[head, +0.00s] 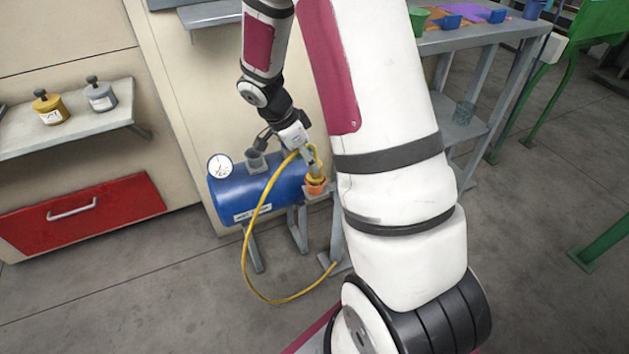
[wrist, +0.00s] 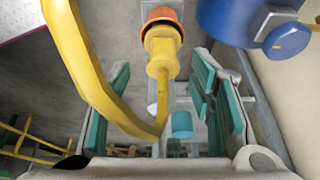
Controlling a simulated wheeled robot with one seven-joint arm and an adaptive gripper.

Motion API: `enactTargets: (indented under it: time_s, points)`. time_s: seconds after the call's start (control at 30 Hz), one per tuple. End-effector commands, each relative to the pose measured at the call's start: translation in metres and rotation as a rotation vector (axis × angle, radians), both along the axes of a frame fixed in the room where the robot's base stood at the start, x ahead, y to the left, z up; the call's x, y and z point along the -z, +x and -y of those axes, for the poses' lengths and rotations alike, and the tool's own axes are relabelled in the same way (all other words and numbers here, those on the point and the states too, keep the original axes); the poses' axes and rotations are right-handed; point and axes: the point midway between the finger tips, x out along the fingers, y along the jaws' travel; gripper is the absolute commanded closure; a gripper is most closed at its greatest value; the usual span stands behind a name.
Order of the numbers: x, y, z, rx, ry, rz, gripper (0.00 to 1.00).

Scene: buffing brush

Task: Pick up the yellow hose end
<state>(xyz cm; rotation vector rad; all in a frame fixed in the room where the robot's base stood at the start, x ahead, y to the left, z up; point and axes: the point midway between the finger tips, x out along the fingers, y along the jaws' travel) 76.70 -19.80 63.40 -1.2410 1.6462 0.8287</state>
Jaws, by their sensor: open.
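The yellow hose end (head: 317,179) sits in an orange holder (head: 315,188) beside the blue tank. In the wrist view the hose end (wrist: 163,45) is a yellow fitting, with its wide part against the orange holder (wrist: 162,14) and its narrow neck toward me. The yellow hose (head: 247,252) loops down to the floor and back. My gripper (head: 311,164) is at the hose end. In the wrist view my gripper (wrist: 161,72) is open, its green-padded fingers on either side of the neck, with gaps visible. The hose (wrist: 88,75) passes close by the left finger.
The blue tank (head: 228,190) with a gauge (head: 220,167) stands just left of the holder. A grey workbench (head: 462,42) is at the right. A wall shelf (head: 85,128) and a red drawer (head: 80,213) are at the left. The front floor is open.

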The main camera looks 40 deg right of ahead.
Motion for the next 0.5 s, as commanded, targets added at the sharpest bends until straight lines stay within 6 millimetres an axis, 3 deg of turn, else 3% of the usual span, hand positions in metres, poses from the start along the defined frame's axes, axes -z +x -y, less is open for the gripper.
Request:
enactTargets:
  time_s: [0.3, 0.5]
  points:
    - [0.041, -0.001, 0.016, 0.002, 0.0, -0.001, 0.51]
    - [0.045, -0.002, 0.018, 0.001, 0.0, -0.001, 0.51]
